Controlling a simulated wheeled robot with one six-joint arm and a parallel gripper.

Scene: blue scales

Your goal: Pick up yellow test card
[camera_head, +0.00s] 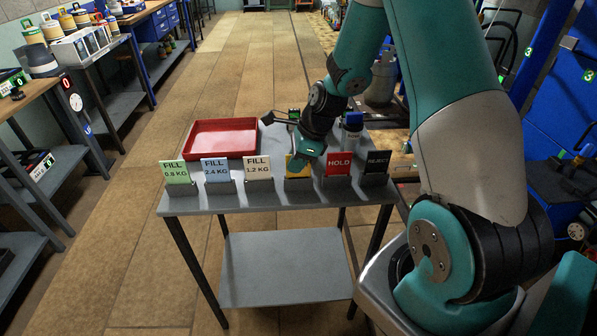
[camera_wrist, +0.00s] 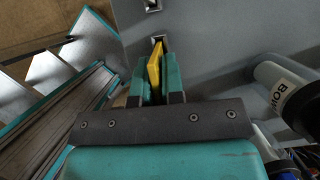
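The yellow test card (camera_head: 289,165) is in the row of sign holders on the grey table, fourth from the left. My gripper (camera_head: 306,153) reaches down over it and hides much of its face. In the wrist view the yellow card (camera_wrist: 153,68) shows nearly edge-on between my gripper's two teal fingers (camera_wrist: 156,82). The fingers are close together and appear shut on it. The card's far edge is near a small metal holder (camera_wrist: 158,38). I cannot tell whether the card is clear of its holder.
FILL cards in green (camera_head: 176,172), blue (camera_head: 215,169) and cream (camera_head: 257,167) stand to the left. The red HOLD card (camera_head: 339,164) and black REJECT card (camera_head: 378,162) stand to the right.

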